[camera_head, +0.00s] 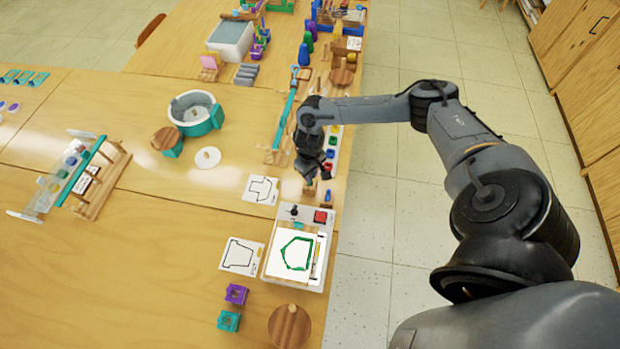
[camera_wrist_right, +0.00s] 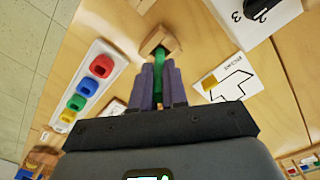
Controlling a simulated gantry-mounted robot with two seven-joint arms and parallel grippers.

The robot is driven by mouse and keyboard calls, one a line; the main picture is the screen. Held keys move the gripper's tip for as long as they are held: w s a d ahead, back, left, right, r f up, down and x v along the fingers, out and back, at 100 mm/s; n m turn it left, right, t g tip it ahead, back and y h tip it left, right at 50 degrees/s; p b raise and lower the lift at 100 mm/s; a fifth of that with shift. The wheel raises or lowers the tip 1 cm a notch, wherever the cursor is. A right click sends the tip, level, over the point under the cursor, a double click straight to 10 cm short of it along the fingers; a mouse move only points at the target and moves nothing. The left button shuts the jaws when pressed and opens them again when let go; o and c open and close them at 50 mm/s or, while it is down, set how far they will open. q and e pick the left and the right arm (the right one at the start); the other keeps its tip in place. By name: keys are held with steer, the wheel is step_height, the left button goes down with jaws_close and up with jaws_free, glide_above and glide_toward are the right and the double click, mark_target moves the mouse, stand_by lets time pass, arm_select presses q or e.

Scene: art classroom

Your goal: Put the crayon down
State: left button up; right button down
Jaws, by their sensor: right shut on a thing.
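My right gripper (camera_wrist_right: 158,85) is shut on a green crayon (camera_wrist_right: 159,68), seen between the dark fingers in the right wrist view. The crayon's far end meets or overlaps a small wooden block (camera_wrist_right: 158,41); I cannot tell whether it is inside it, touching or above it. In the head view the right gripper (camera_head: 308,172) is low over the table's right edge, and the crayon is not clear there. A white tray (camera_wrist_right: 114,64) with red, blue, green and yellow pieces lies beside the gripper. My left gripper is not in view.
A drawing board (camera_head: 274,264) with a green outline on white paper lies nearer me. Outline cards (camera_head: 262,190) lie beside it. A round teal-and-white tub (camera_head: 197,112) and a wooden rack (camera_head: 104,180) stand to the left.

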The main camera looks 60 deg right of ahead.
steer(key=shift+f, duration=1.55)
steer(key=c, duration=1.1)
jaws_free()
steer(key=shift+f, duration=0.1)
steer(key=shift+c, duration=0.2)
